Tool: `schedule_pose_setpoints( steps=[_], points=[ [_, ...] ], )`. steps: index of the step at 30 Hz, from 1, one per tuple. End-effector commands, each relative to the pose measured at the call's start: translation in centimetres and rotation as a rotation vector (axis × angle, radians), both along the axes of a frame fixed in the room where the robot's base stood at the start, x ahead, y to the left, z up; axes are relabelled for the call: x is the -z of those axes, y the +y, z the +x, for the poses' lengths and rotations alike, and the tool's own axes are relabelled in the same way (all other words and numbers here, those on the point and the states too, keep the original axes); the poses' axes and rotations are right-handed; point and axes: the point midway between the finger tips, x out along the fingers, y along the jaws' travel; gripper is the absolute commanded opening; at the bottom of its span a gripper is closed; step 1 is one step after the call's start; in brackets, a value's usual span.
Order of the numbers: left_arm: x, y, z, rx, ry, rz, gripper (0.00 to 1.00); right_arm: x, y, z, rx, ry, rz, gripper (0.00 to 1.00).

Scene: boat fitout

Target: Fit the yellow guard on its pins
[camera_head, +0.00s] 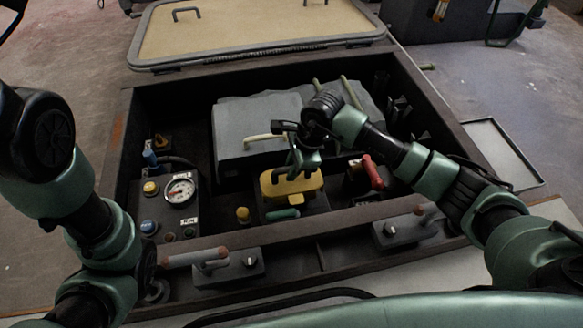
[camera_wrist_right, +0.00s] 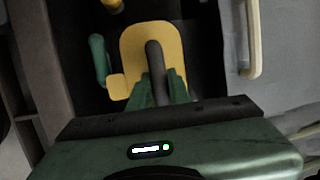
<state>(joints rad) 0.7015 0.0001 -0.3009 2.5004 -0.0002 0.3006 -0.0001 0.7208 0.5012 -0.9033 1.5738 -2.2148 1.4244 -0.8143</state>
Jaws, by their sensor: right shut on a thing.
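The yellow guard (camera_head: 282,188) is in the dark open compartment, near its front middle. It also shows in the right wrist view (camera_wrist_right: 135,55), with a dark handle (camera_wrist_right: 154,65) along it. My right gripper (camera_head: 304,160) is above the guard and shut on its handle; its green fingers (camera_wrist_right: 160,90) are around the handle in the wrist view. A green lever (camera_head: 283,214) lies just in front of the guard. The pins are hidden, so I cannot tell whether the guard rests on them. My left arm comes in at the left; its gripper is not clearly visible.
A red handle (camera_head: 372,172) is to the right. Grey boxes (camera_head: 245,120) with pale handles stand behind. The compartment's front beam (camera_head: 330,222) runs in front.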

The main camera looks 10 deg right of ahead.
Motion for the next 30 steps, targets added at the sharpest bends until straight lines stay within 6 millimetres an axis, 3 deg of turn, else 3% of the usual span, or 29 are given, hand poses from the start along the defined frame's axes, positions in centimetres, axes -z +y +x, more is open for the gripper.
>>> schedule_pose_setpoints(
  steps=[30],
  points=[
    [2.5,0.0,0.1,-0.001,0.002,0.0,0.38,3.5,0.0,0.1,0.0,-0.002,0.001,0.0]
  ],
)
